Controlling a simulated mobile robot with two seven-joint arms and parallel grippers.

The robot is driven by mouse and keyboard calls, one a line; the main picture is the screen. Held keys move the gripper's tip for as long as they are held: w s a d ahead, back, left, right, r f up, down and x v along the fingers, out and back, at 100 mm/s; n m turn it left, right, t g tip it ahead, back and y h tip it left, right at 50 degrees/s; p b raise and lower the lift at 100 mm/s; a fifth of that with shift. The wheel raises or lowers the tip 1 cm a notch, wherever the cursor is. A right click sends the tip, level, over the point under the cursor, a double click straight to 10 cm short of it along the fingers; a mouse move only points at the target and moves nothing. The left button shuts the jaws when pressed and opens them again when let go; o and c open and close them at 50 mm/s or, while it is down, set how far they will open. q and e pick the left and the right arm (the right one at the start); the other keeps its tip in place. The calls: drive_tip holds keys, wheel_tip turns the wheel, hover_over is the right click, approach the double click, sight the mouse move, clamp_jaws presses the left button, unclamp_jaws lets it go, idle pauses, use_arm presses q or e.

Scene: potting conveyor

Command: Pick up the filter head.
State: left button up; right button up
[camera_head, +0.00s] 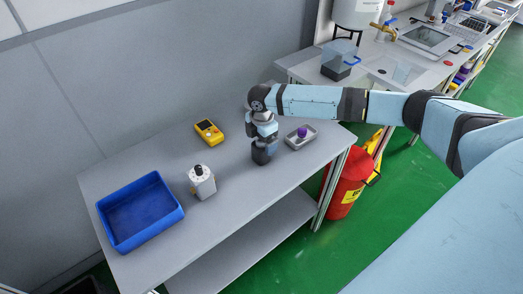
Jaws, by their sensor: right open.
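My right arm reaches in from the right. My right gripper (262,155) points down over the table, and its fingers are small and dark here. I see nothing held in it. I cannot tell for sure which object is the filter head. My left gripper is not in view.
A blue bin (178,215) stands at the table's left end. A yellow handheld meter (209,131) lies towards the back wall. The grey table (228,212) is clear between these things. A red container (345,185) stands on the green floor beyond the right end.

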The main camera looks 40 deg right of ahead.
drive_tip(key=shift+f, duration=1.5)
drive_tip(key=c, duration=1.2)
drive_tip(key=shift+r, duration=0.1)
